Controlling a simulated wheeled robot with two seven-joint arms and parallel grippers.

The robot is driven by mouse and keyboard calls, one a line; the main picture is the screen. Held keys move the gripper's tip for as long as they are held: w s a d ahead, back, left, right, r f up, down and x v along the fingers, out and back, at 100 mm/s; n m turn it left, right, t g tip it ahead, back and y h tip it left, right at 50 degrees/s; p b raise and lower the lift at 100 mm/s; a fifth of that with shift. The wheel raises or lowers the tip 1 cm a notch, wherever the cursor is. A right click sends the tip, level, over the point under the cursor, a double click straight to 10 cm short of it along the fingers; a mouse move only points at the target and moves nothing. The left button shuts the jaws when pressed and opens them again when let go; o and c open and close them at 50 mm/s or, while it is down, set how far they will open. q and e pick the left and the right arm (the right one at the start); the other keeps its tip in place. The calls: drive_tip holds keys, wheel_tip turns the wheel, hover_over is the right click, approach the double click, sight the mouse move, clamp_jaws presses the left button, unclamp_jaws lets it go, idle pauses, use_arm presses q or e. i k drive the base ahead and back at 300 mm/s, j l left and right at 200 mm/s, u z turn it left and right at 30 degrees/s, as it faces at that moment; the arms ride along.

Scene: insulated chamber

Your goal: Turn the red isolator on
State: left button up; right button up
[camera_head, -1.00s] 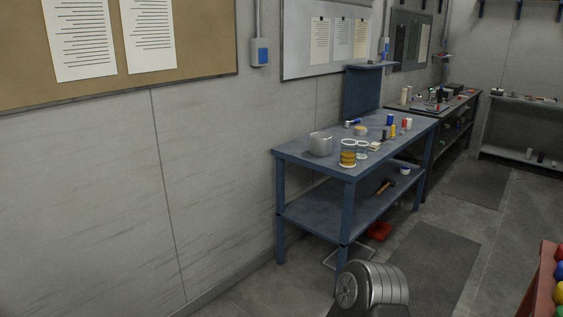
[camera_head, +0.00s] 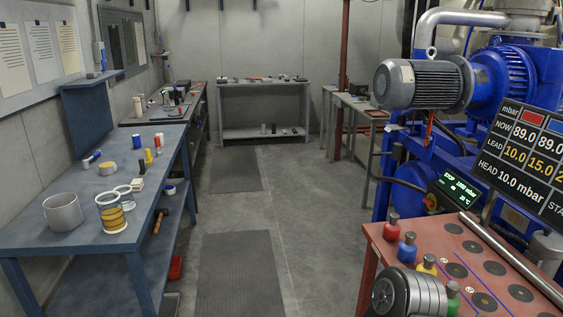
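I cannot tell for certain which thing is the red isolator. A small upright red part (camera_head: 430,128) shows on the blue machine at the right, in front of the blue motor housing. A red knob-like piece with a brownish top (camera_head: 391,228) stands at the left edge of the red bench. Whether either is on or off cannot be read from here.
The red bench (camera_head: 466,242) also bears blue (camera_head: 407,250), yellow (camera_head: 427,266) and green pieces. A display (camera_head: 525,160) stands behind it, near the blue pump machine (camera_head: 505,80). A cluttered blue workbench (camera_head: 65,215) is at left. The middle aisle's floor (camera_head: 300,205) is clear.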

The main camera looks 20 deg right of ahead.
sight(429, 202)
drive_tip(key=i+z, duration=0.25)
drive_tip(key=z, duration=0.15)
drive_tip(key=i+z, duration=0.25)
drive_tip(key=z, duration=0.2)
drive_tip(key=i+j+z, duration=0.2)
drive_tip(key=z, duration=0.2)
drive_tip(key=i+j+z, duration=0.2)
drive_tip(key=z, duration=0.25)
drive_tip(key=j+z, duration=0.1)
drive_tip(key=z, duration=0.3)
drive_tip(key=i+j+z, duration=0.1)
drive_tip(key=z, duration=0.3)
drive_tip(key=j+z, duration=0.2)
drive_tip(key=z, duration=0.25)
drive_tip(key=j+z, duration=0.3)
drive_tip(key=j, duration=0.35)
drive_tip(key=j+z, duration=0.25)
drive_tip(key=j, duration=0.35)
drive_tip(key=k+j+z, duration=0.15)
drive_tip(key=j+z, duration=0.15)
drive_tip(key=j, duration=0.3)
drive_tip(key=k+j, duration=0.1)
drive_tip(key=j, duration=0.65)
drive_tip(key=k, duration=0.05)
